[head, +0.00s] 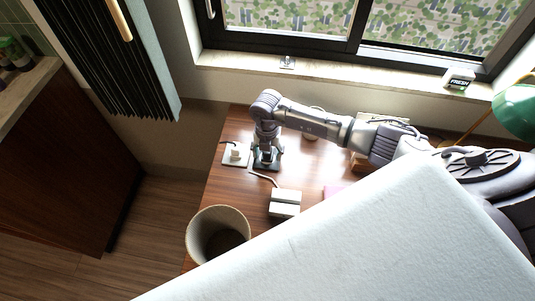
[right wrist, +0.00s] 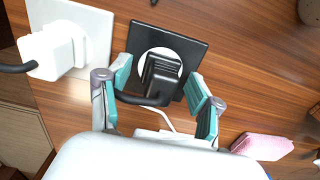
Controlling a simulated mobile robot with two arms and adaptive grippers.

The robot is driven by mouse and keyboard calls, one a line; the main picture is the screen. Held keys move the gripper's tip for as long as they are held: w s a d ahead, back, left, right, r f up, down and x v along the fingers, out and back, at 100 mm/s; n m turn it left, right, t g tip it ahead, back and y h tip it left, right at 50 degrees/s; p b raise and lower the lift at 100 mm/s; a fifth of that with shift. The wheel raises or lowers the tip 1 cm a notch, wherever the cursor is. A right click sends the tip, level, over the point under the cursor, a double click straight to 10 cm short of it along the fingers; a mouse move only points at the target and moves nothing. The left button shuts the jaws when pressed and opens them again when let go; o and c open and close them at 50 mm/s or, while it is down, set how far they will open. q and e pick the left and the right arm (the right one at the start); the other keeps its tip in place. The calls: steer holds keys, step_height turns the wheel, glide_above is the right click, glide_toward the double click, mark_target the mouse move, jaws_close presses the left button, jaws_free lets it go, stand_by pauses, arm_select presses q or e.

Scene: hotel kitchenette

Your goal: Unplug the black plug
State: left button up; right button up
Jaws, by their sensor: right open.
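The black plug (right wrist: 160,80) sits in a black socket plate (right wrist: 190,48) on the wooden desk, in the right wrist view. A black cord curves from it to the left. My right gripper (right wrist: 160,97) is open, with its teal-padded fingers on either side of the plug, apart from it. In the head view the right gripper (head: 266,158) points down over the black plate, and the plug is largely hidden beneath it. A white plug (right wrist: 52,52) sits in a white plate beside the black one; it also shows in the head view (head: 236,153). My left gripper is not in view.
A white box-like item (head: 285,203) with a cord and a round bin (head: 217,234) are near the desk's left front. A pink item (right wrist: 262,146) lies right of the gripper. A large white surface (head: 370,235) covers the lower right head view.

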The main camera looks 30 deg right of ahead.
stand_by(0.5)
jaws_close()
steer(key=shift+r, duration=0.1)
steer(key=shift+r+p, duration=2.5)
steer(key=shift+r, duration=0.4)
